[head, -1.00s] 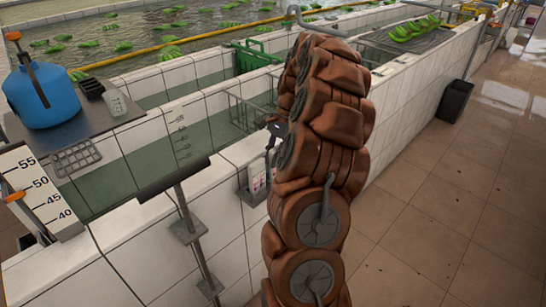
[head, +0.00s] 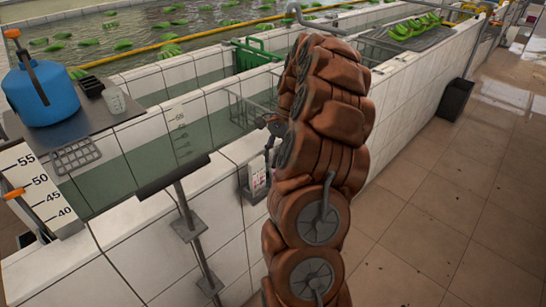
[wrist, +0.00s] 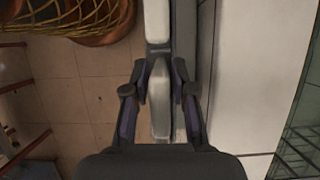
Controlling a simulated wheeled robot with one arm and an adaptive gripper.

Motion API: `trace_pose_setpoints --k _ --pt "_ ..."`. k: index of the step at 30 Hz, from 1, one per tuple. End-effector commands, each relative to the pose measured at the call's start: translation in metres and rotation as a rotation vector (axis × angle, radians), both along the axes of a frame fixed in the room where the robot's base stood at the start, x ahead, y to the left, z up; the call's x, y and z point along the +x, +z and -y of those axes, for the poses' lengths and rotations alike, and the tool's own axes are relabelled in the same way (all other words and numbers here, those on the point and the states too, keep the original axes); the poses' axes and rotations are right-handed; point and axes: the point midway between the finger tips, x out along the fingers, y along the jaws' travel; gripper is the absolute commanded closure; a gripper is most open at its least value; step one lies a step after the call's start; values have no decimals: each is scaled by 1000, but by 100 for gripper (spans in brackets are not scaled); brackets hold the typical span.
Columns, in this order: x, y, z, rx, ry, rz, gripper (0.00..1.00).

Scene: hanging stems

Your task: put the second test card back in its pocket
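In the head view my gripper (head: 265,163) points down at a small holder on the outer face of the white tiled wall. White test cards with red marks (head: 257,181) show in the grey pocket holder (head: 246,193), close beside the fingers. My arm hides part of the holder's right side. In the wrist view my gripper (wrist: 161,78) has its two fingers apart. A pale strip (wrist: 160,105) lies between them, and another pale strip (wrist: 157,20) lies in line above it. I cannot tell which card is the second one.
The tiled tank wall (head: 225,225) runs beside my arm. A grey post with a dark top plate (head: 187,212) stands left of the holder. A ruler board (head: 40,190) and a blue jug (head: 42,92) are farther left. The floor (head: 420,215) at right is clear.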

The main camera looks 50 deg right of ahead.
Motion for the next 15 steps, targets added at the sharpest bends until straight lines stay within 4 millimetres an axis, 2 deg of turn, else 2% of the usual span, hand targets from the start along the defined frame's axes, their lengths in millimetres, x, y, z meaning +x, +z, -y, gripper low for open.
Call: trace_pose_setpoints --k 1,4,15 --pt "0 0 0 0 0 0 66" --pt "0 0 0 0 0 0 55" --pt "0 2 1 -1 0 1 55"
